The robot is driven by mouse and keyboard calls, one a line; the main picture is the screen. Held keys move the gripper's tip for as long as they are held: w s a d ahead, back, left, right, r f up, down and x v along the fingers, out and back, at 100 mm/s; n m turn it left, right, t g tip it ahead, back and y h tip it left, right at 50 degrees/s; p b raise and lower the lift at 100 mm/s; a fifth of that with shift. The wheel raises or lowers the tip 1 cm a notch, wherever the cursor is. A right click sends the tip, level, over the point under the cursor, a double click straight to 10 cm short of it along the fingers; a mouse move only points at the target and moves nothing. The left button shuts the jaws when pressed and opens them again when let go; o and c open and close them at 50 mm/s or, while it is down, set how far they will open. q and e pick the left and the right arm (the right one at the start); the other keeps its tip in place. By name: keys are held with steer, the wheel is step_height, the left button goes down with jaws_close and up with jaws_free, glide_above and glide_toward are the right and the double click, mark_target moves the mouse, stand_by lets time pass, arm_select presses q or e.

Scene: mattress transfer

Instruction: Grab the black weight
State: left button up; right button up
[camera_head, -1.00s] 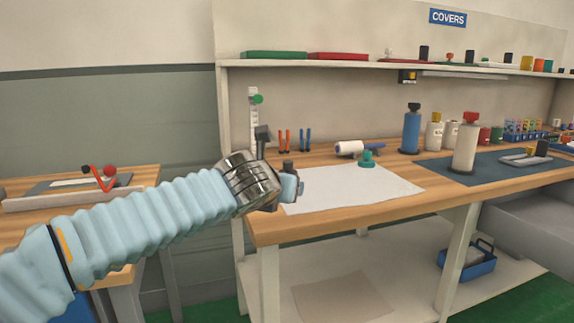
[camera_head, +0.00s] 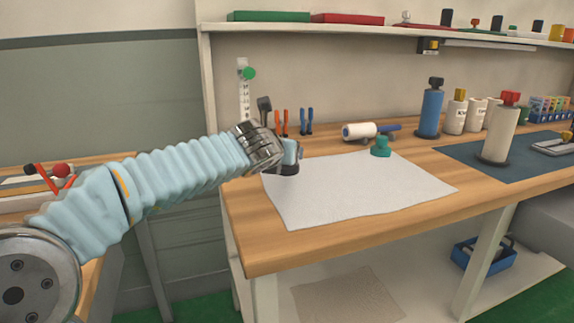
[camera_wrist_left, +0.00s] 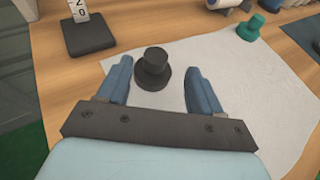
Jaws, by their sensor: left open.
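The black weight (camera_wrist_left: 153,68) is a dark knob on a round base, standing upright at the left edge of the white sheet (camera_head: 350,195) on the wooden bench. In the left wrist view it is just ahead of and between the two blue fingers of my left gripper (camera_wrist_left: 158,72). The fingers are apart and do not appear to touch it. In the head view my left gripper (camera_head: 291,152) is over the weight and hides most of it; a dark part of it (camera_head: 284,170) shows below. My right gripper is not in view.
A teal knobbed piece (camera_head: 381,148) sits on the sheet's far side. A ruler stand (camera_head: 243,92) with a dark square base (camera_wrist_left: 90,36) is left of the weight. The sheet's middle is clear.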

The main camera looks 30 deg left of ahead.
arm_select(q)
steer(key=x, duration=0.6)
steer(key=shift+w+a+f, duration=0.1)
steer(key=shift+a+f, duration=0.15)
steer(key=shift+a, duration=0.05)
jaws_close()
